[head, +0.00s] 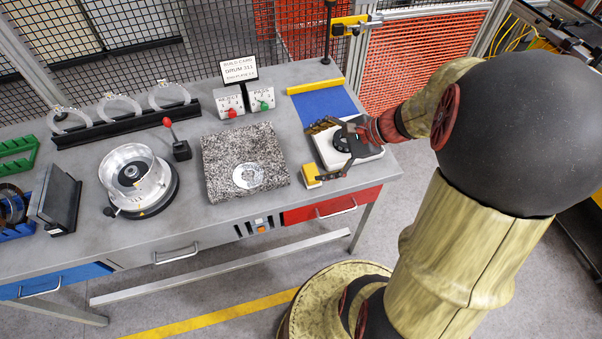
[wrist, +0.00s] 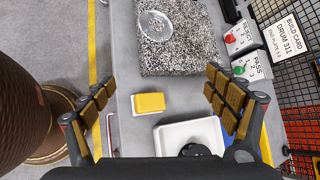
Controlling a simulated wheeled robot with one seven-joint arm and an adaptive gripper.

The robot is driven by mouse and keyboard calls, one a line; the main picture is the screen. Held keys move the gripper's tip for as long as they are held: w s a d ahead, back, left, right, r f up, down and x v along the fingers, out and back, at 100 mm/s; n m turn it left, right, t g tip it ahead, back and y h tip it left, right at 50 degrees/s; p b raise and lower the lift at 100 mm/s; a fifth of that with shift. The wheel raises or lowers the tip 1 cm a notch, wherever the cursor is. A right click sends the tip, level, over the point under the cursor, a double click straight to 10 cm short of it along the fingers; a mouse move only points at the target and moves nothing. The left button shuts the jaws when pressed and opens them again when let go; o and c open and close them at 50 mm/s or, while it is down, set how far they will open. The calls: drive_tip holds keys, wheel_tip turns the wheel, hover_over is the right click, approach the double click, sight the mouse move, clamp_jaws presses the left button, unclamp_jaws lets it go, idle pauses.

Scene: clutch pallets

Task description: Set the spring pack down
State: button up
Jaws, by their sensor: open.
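My gripper (wrist: 158,80) is open, its two padded fingers spread wide with nothing held between them. In the head view my gripper (head: 320,150) hangs over the right end of the bench. A yellow block with a pale base (wrist: 149,103) lies on the bench between the fingers in the wrist view, apart from both. A white tray (wrist: 172,132) with a black round part (wrist: 194,150) lies closer to the palm, partly hidden by my gripper. A shiny flat disc (head: 248,176) lies on the speckled granite plate (head: 225,150). I cannot tell which thing is the spring pack.
A metal drum (head: 135,177) sits on a dark round base at left. A red-knobbed lever (head: 181,150), a rack of clear rings (head: 125,125) and red and green selector boxes (head: 230,102) stand behind. A blue mat (head: 325,104) lies at the back right. Bare bench shows along the front.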

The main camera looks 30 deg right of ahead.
drive_tip(key=s+a+r+n+g+h, duration=0.1)
drive_tip(key=s+a+r+n+h, duration=0.5)
drive_tip(key=s+a+r+n, duration=0.5)
wheel_tip(320, 180, up, 2)
drive_tip(key=a+n, duration=0.1)
drive_tip(key=n, duration=0.8)
drive_tip(key=shift+s+a+h, duration=0.15)
drive_tip(key=shift+s+h, duration=0.15)
drive_tip(key=shift+h, duration=0.1)
